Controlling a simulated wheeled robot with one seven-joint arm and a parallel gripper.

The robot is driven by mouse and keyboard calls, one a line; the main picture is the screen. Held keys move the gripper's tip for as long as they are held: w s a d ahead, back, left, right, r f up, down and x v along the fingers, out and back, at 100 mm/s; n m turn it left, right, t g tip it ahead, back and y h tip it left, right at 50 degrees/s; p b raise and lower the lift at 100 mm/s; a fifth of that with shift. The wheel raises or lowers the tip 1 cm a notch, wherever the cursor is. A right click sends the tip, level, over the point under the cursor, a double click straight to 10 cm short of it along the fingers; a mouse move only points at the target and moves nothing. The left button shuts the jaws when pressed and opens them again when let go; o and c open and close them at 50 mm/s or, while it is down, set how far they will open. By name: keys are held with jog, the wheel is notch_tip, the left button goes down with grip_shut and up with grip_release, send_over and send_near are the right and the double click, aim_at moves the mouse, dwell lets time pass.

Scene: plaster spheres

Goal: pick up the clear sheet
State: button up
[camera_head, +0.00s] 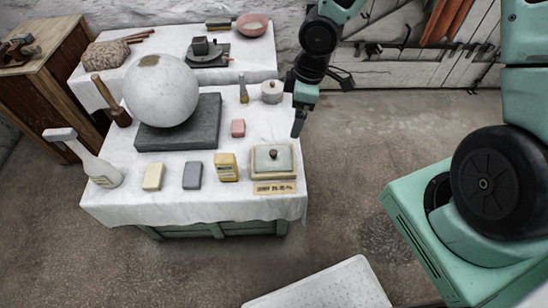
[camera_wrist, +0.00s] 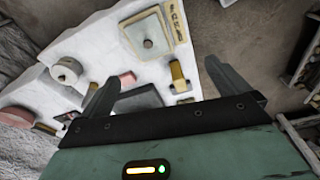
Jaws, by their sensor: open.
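I cannot make out a separate clear sheet for certain. A shallow cream tray (camera_head: 254,174) near the front right of the white-covered table has a pale greenish pane (camera_head: 284,163) with a dark knob (camera_head: 273,154) on it. I cannot tell whether this pane is clear. The tray also shows at the top of the wrist view (camera_wrist: 127,38). My gripper (camera_head: 299,122) hangs at the table's right edge, beyond and to the right of the tray. In the wrist view its two fingers (camera_wrist: 168,88) are apart, with nothing held between them.
The white-covered table (camera_head: 200,205) also holds a big plaster sphere (camera_head: 160,92) on a dark slab (camera_head: 205,125), a lidded pot (camera_head: 272,91), a pink block (camera_head: 238,128), a yellow box (camera_head: 227,167) and a mallet (camera_head: 115,105). Bare floor (camera_head: 350,180) lies right of it.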

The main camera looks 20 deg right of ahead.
jog(key=w+d+f+n+y, duration=0.1)
jog(key=w+d+f+y, duration=0.25)
jog(key=f, duration=0.45)
jog(key=b, duration=0.5)
send_near(276, 157)
jog(key=shift+s+a+f+n+t+h, duration=0.3)
jog(key=shift+s+a+f+t, duration=0.1)
jog(key=shift+a+f, duration=0.35)
jog(key=shift+x, duration=2.85)
jog(key=shift+d, duration=0.1)
jog(key=shift+c, duration=0.3)
jog(key=c, duration=0.6)
